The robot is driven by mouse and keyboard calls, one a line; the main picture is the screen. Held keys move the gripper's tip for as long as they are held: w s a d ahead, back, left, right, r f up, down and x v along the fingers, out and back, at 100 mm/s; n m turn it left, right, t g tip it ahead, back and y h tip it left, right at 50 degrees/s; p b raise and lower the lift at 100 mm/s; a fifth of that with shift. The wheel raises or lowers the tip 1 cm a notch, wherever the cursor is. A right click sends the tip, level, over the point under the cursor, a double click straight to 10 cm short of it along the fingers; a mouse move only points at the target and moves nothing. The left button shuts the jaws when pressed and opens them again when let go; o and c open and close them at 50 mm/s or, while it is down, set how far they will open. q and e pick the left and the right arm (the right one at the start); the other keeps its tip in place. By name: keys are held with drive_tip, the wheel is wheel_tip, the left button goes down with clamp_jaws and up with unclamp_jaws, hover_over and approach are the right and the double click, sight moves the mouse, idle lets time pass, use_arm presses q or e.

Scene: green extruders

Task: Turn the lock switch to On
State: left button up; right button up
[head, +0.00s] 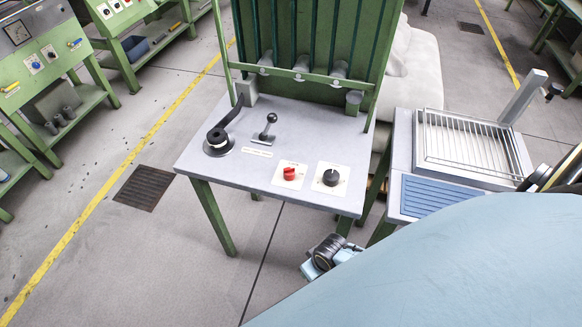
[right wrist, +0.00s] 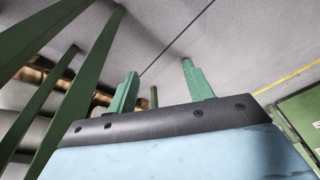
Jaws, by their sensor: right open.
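The table (head: 235,120) has a red knob (head: 290,173) on a white plate and a black knob (head: 331,177) on another white plate to its right. Their labels are too small to read, so I cannot tell which is the lock switch or where it points. My right gripper (right wrist: 160,88) is open and empty in the right wrist view, its two green fingers apart over grey floor. No knob shows between them. Part of one of my arms shows below the table's front edge in the head view, with no fingers visible. My left gripper is not seen.
A black lever (head: 221,138) and a small ball-topped lever (head: 268,128) stand on the table's left side. A green panel (head: 310,35) rises behind. A wire-rack tray (head: 465,145) is at the right. Green legs (right wrist: 70,80) stand left of my right gripper.

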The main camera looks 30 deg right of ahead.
drive_tip(key=w+a+r, duration=0.3)
drive_tip(key=w+r, duration=0.4)
drive_tip(key=r, duration=0.2)
wheel_tip(320, 180, up, 27)
drive_tip(key=m+g+b, duration=0.2)
hover_over(290, 168)
wheel_tip(290, 168, down, 12)
drive_tip(key=shift+s+f+b, duration=0.1)
drive_tip(key=shift+f+b, duration=0.05)
drive_tip(key=shift+b, duration=1)
drive_tip(key=shift+f, duration=0.55)
drive_tip(key=c, duration=0.9)
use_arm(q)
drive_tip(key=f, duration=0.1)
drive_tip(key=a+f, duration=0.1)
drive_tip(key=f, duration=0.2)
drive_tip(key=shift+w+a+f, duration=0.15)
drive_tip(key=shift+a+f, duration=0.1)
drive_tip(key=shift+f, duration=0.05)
use_arm(e)
drive_tip(key=shift+c, duration=0.2)
